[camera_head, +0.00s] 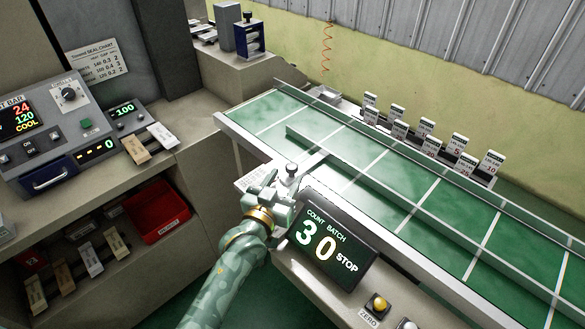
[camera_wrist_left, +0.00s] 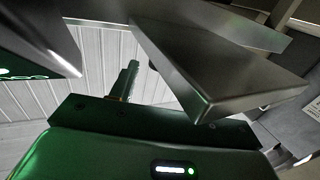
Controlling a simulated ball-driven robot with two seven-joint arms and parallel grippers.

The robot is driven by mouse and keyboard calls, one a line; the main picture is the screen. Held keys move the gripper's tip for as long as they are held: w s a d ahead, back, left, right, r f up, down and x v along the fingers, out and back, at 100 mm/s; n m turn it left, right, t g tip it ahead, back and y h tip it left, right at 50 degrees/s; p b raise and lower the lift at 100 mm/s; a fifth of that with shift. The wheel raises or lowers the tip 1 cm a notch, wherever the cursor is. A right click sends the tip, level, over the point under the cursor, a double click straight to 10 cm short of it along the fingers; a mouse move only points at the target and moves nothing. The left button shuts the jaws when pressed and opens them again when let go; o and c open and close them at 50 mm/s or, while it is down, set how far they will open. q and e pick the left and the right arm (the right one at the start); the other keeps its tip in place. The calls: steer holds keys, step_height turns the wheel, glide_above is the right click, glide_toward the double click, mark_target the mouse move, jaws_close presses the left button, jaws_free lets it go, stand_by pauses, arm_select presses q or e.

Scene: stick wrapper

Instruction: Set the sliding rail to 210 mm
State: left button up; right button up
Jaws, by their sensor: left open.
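The sliding rail (camera_head: 400,198) is a long thin strip standing lengthwise over the green conveyor bed. A crossbar joins its near part to a round-topped knob (camera_head: 292,169) at the bed's near edge. My left gripper (camera_head: 280,192) is open and lies right beside the knob. I cannot tell whether its fingers touch it. In the left wrist view its two grey fingers (camera_wrist_left: 135,92) are spread apart, with a dark upright post (camera_wrist_left: 127,80) showing between them. A white printed plate (camera_head: 252,179) lies partly hidden behind the gripper; its marks are unreadable. My right gripper is not in view.
A display (camera_head: 325,240) reading 30 and STOP stands just right of my gripper, with a yellow button (camera_head: 378,303) below. Several white cards (camera_head: 428,127) line the bed's far side. A control box (camera_head: 45,125) and a red tray (camera_head: 157,210) are at left.

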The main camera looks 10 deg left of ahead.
mark_target(289, 171)
arm_select(q)
steer(key=w, duration=0.2)
steer(key=w+d+b, duration=0.1)
steer(key=w, duration=0.2)
steer(key=shift+r, duration=0.1)
steer(key=shift+c, duration=0.4)
jaws_close()
steer(key=s+p, duration=0.1)
steer(key=s+a+p, duration=0.2)
steer(key=s, duration=0.1)
steer(key=shift+a+r, duration=0.15)
steer(key=shift+a, duration=0.1)
steer(key=shift+o, duration=0.4)
jaws_free()
steer(key=shift+w, duration=0.1)
